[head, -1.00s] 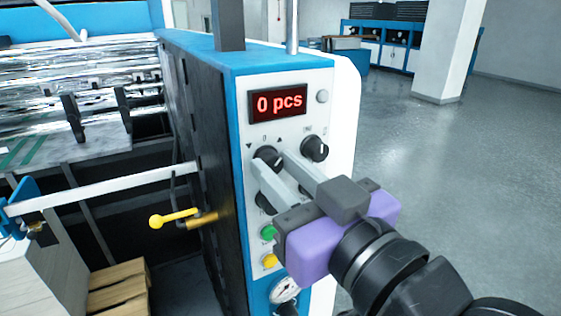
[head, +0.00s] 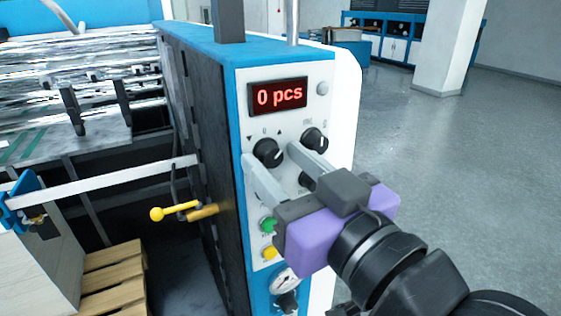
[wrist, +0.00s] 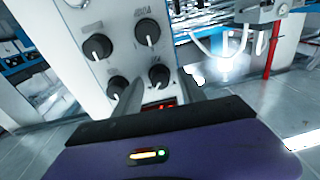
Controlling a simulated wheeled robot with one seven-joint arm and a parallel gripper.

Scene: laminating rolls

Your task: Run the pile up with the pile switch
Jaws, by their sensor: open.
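The pile switch (head: 267,152) is a black knob at the upper left of the control panel, below the red display (head: 279,96) reading "0 pcs". Marks for down, 0 and up stand above it. My gripper (head: 270,154) is open, its two grey fingers pointing at the panel around the switch's height. In the wrist view the panel is upside down and the switch (wrist: 159,76) shows between the fingertips. I cannot tell whether a finger touches it. Its pointer setting is unclear. The wooden pallet (head: 112,278) stands low at the left.
Another black knob (head: 314,139) is close on the right; lower knobs are partly hidden by my gripper. A green button (head: 268,225), a yellow button (head: 269,253) and a gauge (head: 285,279) sit below. A yellow-handled lever (head: 175,212) sticks out left. The floor at right is clear.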

